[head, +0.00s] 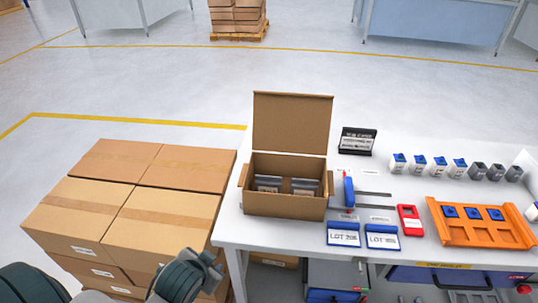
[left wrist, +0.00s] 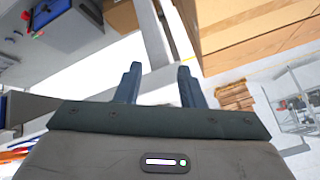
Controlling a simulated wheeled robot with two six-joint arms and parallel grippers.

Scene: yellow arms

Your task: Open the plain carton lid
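The plain brown carton (head: 284,206) stands on the left part of the white table. Its lid (head: 291,122) is raised upright at the back, and grey items with labels show inside the carton. My left gripper (head: 214,264) is low at the bottom of the head view, in front of the stacked boxes and left of the table, well apart from the carton. In the left wrist view the two fingers of my left gripper (left wrist: 158,85) are spread with nothing between them. My right gripper does not show in either view.
Stacked closed boxes (head: 124,209) stand left of the table (head: 228,234). Right of the carton lie blue LOT cards (head: 343,234), a red device (head: 410,220), an orange rack (head: 482,232) and a row of small bottles (head: 440,166).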

